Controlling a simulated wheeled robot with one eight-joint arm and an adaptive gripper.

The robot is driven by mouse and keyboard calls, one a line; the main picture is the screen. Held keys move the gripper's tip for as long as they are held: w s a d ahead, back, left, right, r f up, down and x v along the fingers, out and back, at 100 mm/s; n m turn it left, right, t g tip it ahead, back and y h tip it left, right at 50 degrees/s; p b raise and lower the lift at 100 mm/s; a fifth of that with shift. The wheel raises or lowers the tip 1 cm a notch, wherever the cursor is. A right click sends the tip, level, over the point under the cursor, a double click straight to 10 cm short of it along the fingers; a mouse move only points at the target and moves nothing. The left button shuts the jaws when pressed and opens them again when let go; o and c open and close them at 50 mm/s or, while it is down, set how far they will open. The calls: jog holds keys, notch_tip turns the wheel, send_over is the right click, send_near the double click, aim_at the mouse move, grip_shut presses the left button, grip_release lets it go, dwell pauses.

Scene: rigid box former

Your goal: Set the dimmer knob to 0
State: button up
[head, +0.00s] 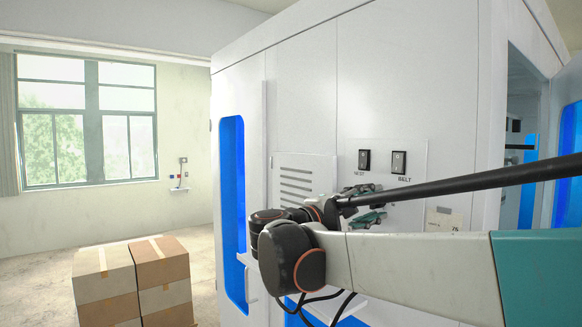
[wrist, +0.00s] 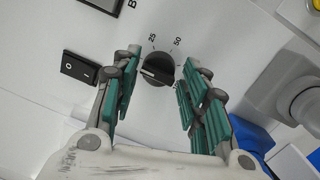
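The dimmer knob (wrist: 157,70) is round and black with a white pointer line on its left part, aimed left and slightly down in the wrist view. Printed marks 25 and 50 show above it; any mark at its left is hidden by a finger. My gripper (wrist: 164,68) is open, with one teal-padded finger on each side of the knob. The left finger is very close to the knob, and I cannot tell if it touches; a gap shows at the right. In the head view my gripper (head: 372,203) is at the panel, and the knob is hidden.
A black rocker switch (wrist: 79,68) sits left of the knob. A grey round fitting (wrist: 295,92) lies right of my gripper. Stacked cartons (head: 133,279) stand on the floor at left.

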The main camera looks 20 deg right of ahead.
jog(key=shift+s+r, duration=0.1)
jog(key=shift+s, duration=0.15)
jog(key=v, duration=0.7)
jog(key=shift+w+a, duration=0.25)
